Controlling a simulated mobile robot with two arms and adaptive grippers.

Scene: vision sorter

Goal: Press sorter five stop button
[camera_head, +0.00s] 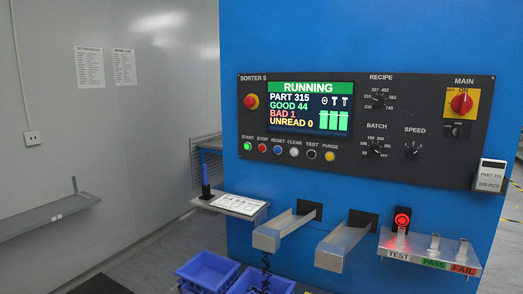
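The dark control panel (350,170) labelled SORTER 5 is on the front of the blue machine. The red stop button (262,148) sits in the lower button row, under the label STOP, between the green start button (247,146) and the blue reset button (278,150). The screen (309,108) reads RUNNING, PART 315, GOOD 44, BAD 1, UNREAD 0. Neither of my grippers is in view.
Two metal chutes (284,232) (342,246) and a TEST/PASS/FAIL shelf (430,253) stick out below the panel. A small shelf (235,206) with a paper juts out at left. Blue bins (207,268) stand on the floor. A wall shelf (40,217) is at far left.

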